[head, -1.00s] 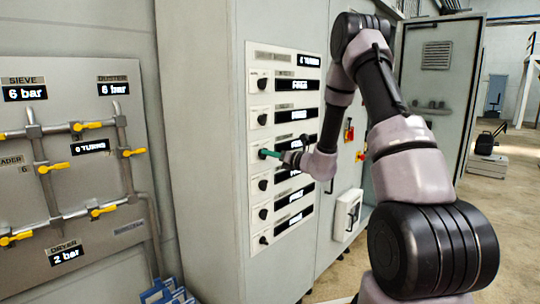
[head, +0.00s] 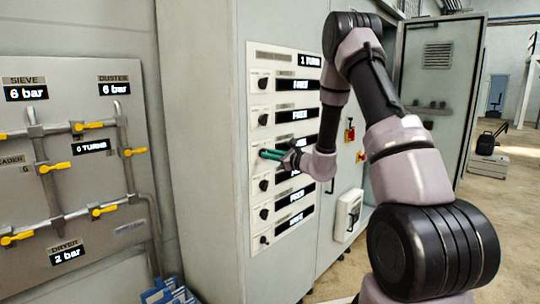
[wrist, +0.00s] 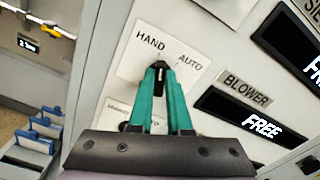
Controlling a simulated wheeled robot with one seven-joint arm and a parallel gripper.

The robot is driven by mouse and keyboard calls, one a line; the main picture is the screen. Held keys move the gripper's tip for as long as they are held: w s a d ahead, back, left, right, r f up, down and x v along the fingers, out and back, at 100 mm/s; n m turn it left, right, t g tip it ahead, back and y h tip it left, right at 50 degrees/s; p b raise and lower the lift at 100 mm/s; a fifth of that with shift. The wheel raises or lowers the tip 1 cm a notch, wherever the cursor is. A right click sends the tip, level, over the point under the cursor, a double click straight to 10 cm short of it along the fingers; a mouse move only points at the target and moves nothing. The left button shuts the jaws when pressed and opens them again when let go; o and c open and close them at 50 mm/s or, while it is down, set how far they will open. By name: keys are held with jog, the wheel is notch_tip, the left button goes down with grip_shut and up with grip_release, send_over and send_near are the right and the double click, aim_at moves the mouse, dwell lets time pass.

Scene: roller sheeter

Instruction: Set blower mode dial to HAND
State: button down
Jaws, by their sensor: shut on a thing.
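The blower mode dial (wrist: 159,79) is a small black knob on a white plate marked HAND and AUTO. A BLOWER label (wrist: 246,88) and a black display (wrist: 245,119) reading FREE sit to its right in the wrist view. My gripper (wrist: 160,68) has teal fingers closed on the dial's two sides. The fingers hide much of the knob, so I cannot tell exactly which mark it points at. In the head view, my gripper (head: 265,154) reaches the panel (head: 285,55) from the right, at a knob in the middle of the column.
Other black knobs, such as one above (head: 263,120) and one below (head: 264,185), are close to my gripper. A pipe board with yellow valves (head: 57,167) stands left. An open cabinet door (head: 440,75) is at right. Blue-handled items (wrist: 45,130) lie low at left.

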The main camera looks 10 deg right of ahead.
jog(key=shift+n, duration=0.6)
jog(key=c, duration=0.9)
grip_release()
jog(key=shift+o, duration=0.2)
jog(key=shift+s, duration=0.1)
jog(key=v, duration=1)
jog(key=shift+s+d, duration=0.2)
jog(key=shift+s, duration=0.1)
